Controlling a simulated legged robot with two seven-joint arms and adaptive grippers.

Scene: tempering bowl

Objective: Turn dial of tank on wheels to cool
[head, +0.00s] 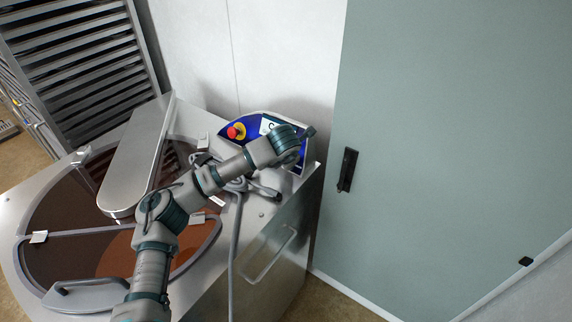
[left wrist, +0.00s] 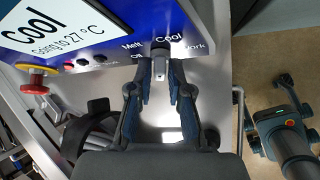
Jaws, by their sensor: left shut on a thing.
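The tank on wheels (head: 275,225) is a steel tank with brown covers at left in the head view. Its blue control panel (left wrist: 115,45) has a dial (left wrist: 160,65) with labels Off, Melt, Cool and Work around it. The dial's upper end is by the Cool label. The screen (left wrist: 50,30) reads "Cool" and "Going to 27 °C". My left gripper (left wrist: 163,84) has a finger on each side of the dial and is shut on it. In the head view my left wrist hides the dial. My right gripper is not seen.
A red and yellow emergency button (head: 236,132) sits on the panel's left. A grey-green door (head: 450,130) with a black handle (head: 347,169) is to the right. A slatted metal rack (head: 85,70) stands behind the tank. A grey hose (head: 236,235) hangs over the tank's top.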

